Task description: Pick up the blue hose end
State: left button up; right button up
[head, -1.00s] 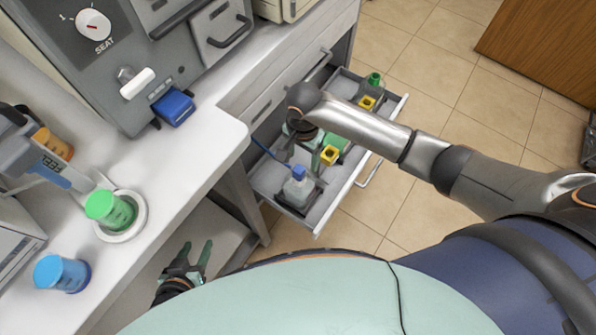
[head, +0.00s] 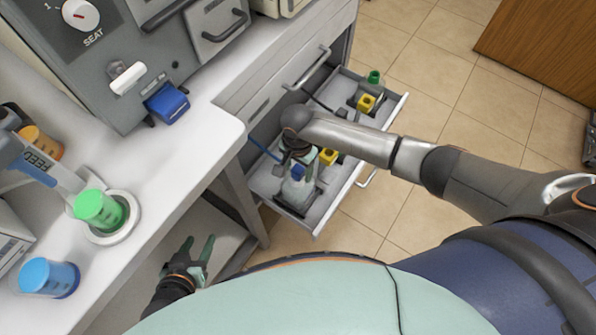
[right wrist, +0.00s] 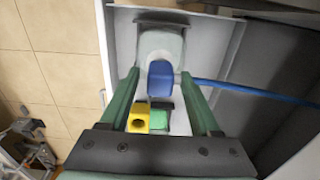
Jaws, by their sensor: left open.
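The blue hose (head: 263,148) hangs into the open drawer from its left side in the head view. In the right wrist view the thin blue hose (right wrist: 240,89) runs from the right to the right finger and the blue cap. I cannot tell where its end lies. A clear bottle (head: 296,192) with a blue cap (right wrist: 161,78) stands in the drawer. My right gripper (right wrist: 160,74) is open above the bottle, with the cap seen between its fingers. My left gripper (head: 201,250) is open and empty, beside the counter's lower shelf.
The open drawer (head: 325,205) also holds yellow-topped items (head: 366,103) and a green-capped bottle (head: 374,77). On the counter stand a green-lidded cup (head: 98,208) on a round plate and a blue-lidded cup (head: 47,277). A grey machine (head: 110,60) stands behind.

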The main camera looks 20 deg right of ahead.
pick_arm(q)
jog(key=shift+s+f, duration=0.15)
jog(key=shift+s, duration=0.1)
pick_arm(e)
grip_shut()
